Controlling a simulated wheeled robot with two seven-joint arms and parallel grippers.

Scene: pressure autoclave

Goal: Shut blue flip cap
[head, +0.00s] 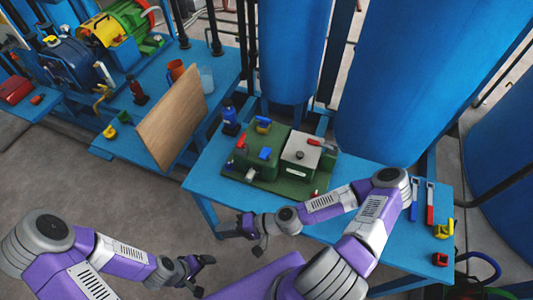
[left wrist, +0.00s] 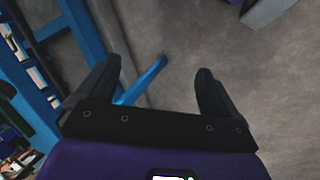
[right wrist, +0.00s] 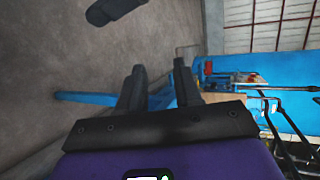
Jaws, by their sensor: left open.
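A green device (head: 262,179) with a pale square top plate stands on the blue table. A small blue part (head: 264,153) on its top looks like the blue flip cap; I cannot tell how far it stands open.
A blue bottle (head: 230,118) stands left of the device. A wooden board (head: 170,120) leans upright on the left table. Blue- and red-handled tools (head: 430,203) and yellow (head: 443,230) and red (head: 439,259) pieces lie at the right end. Large blue tanks (head: 395,80) rise behind.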

